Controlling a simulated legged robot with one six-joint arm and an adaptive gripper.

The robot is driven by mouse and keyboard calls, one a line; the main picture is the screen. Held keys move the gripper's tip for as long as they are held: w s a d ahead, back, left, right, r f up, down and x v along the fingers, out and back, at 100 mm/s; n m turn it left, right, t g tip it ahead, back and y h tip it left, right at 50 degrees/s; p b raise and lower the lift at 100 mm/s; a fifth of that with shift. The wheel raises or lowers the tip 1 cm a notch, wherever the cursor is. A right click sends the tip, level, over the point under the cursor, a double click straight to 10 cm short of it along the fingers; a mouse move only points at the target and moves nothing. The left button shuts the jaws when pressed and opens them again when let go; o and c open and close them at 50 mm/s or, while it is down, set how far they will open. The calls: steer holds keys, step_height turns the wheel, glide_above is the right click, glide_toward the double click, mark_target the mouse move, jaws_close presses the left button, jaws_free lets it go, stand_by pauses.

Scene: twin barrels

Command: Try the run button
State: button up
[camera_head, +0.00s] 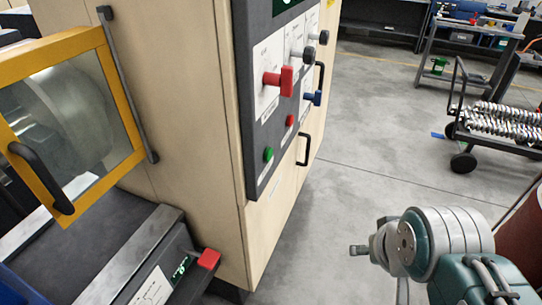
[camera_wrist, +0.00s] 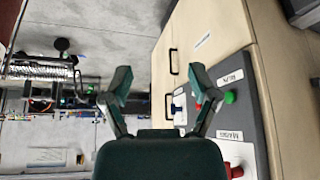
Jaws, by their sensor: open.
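A round green button (camera_head: 268,154) sits low on the dark control panel (camera_head: 262,120) of the beige cabinet. A smaller red button (camera_head: 290,120) is to its right. The green button also shows in the wrist view (camera_wrist: 230,97), to the right of my fingers. In the head view my arm is at the lower right, and I cannot make out the fingers there.
Red (camera_head: 279,80) and blue (camera_head: 313,97) handles and dark knobs stick out of the panel. A yellow-framed door (camera_head: 68,44) is at the left. A red block (camera_head: 208,258) sits on the lower console. A cart (camera_head: 497,140) stands at the right. The floor between is clear.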

jaws_close()
stand_by(1.0)
